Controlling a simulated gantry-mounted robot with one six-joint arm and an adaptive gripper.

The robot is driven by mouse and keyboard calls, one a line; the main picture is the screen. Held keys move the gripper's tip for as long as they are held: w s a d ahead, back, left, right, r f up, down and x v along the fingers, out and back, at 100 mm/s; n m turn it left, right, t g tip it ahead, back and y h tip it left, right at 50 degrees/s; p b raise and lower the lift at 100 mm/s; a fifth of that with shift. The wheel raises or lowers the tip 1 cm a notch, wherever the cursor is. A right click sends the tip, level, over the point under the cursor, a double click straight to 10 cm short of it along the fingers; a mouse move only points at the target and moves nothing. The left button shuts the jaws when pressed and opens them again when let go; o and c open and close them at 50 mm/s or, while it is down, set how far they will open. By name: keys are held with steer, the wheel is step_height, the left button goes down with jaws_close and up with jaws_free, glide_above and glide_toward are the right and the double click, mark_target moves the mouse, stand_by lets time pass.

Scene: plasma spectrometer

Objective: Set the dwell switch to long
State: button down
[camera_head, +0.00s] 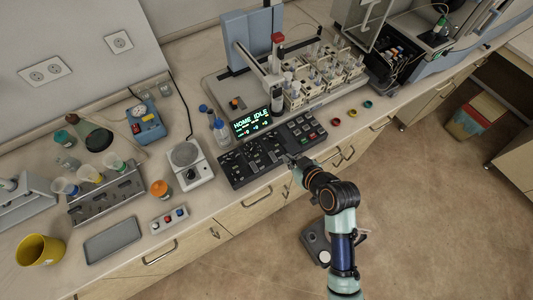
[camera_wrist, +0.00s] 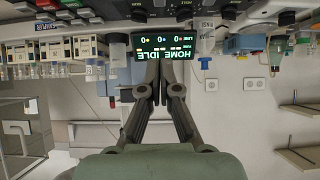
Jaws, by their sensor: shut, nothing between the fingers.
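The black control panel (camera_head: 236,168) lies at the bench's front edge, with several switches, knobs and buttons. Its display (camera_head: 252,123) reads "HOME IDLE"; the display (camera_wrist: 165,45) shows upside down in the wrist view. The dwell switch is too small to single out, and its setting cannot be read. My gripper (camera_head: 288,160) is at the front edge of the panel, right of its middle. In the wrist view my gripper (camera_wrist: 159,68) has its dark fingers together and empty, in front of the display. Whether it touches a control cannot be told.
Behind the panel stands an autosampler with vial racks (camera_head: 322,75) and a red-topped post (camera_head: 277,40). A balance (camera_head: 187,162) stands left of the panel. Small coloured cups (camera_head: 351,113) lie to the right. Free floor lies in front of the bench.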

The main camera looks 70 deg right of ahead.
steer(key=b, duration=0.1)
glide_above(274, 157)
steer(key=f, duration=0.5)
steer(key=shift+s+a+f, duration=0.3)
steer(key=shift+s+a, duration=0.05)
steer(key=shift+s, duration=0.05)
steer(key=shift+w+d+f+b, duration=0.1)
steer(key=shift+w+f, duration=0.05)
steer(key=shift+f, duration=0.55)
steer(key=shift+w+d+f+b, duration=0.1)
steer(key=shift+w+d+f, duration=0.05)
steer(key=shift+f, duration=0.6)
steer(key=shift+w+d+f+b, duration=0.1)
steer(key=shift+w+f, duration=0.05)
steer(key=shift+f, duration=0.55)
